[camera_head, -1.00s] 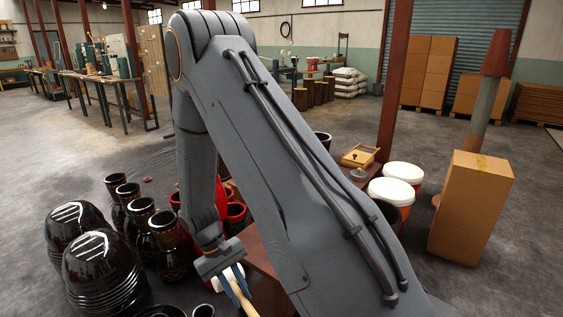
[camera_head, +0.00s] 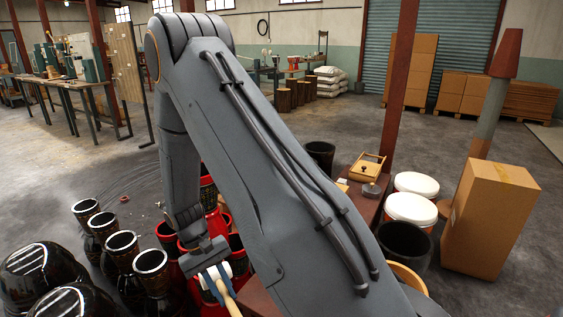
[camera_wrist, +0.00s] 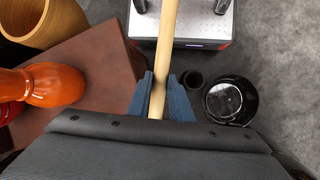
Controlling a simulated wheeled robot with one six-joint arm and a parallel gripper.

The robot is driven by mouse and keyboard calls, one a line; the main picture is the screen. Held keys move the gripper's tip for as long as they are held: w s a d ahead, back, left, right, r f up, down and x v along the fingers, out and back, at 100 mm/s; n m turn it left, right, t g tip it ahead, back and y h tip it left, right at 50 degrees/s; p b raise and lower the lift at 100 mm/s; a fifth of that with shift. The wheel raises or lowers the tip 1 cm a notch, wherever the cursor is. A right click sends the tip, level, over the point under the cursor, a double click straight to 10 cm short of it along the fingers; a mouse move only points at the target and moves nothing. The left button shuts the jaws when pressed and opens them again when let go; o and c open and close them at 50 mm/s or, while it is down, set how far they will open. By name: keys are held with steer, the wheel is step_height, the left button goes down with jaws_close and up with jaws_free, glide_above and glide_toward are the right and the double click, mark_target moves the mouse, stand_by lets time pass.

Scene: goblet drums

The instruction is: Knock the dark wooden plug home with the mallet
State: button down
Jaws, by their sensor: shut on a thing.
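My gripper (camera_head: 217,272) has blue fingers and is shut on the handle of the mallet. In the wrist view my gripper (camera_wrist: 163,95) closes around the handle (camera_wrist: 168,40), which runs up out of the picture; the mallet's head is out of sight there. My arm hides part of the reddish-brown bench (camera_head: 373,208).
Black goblet drums (camera_head: 122,245) and red ones (camera_head: 168,236) crowd the left. White-topped tubs (camera_head: 410,207), a black bin (camera_head: 404,245) and a carton (camera_head: 490,220) stand right. In the wrist view an orange glossy piece (camera_wrist: 52,85) lies over the bench (camera_wrist: 95,65).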

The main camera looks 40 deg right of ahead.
steer(key=w+d+r+m+t+y+p, duration=0.2)
steer(key=w+d+r+m+y+p, duration=0.15)
steer(key=d+r+m+p, duration=0.4)
steer(key=w+d+r+m+t+y+p, duration=0.15)
steer(key=d+r+m+y+p, duration=0.35)
steer(key=r+m, duration=0.5)
steer(key=w+d+r+m+t+h+p, duration=0.1)
steer(key=w+d+r+m+t+p, duration=0.2)
steer(key=d+r+m, duration=0.5)
steer(key=w+d+r+m+t+h+p, duration=0.1)
steer(key=d+r+m+t+p, duration=0.35)
steer(key=d, duration=0.45)
step_height(320, 180, down, 6)
steer(key=b, duration=0.4)
steer(key=shift+s+m+b, duration=0.2)
steer(key=shift+m+b, duration=0.1)
step_height(320, 180, down, 5)
steer(key=b, duration=0.3)
step_height(320, 180, up, 5)
steer(key=p, duration=0.3)
steer(key=shift+f+p, duration=0.1)
steer(key=shift+p, duration=0.25)
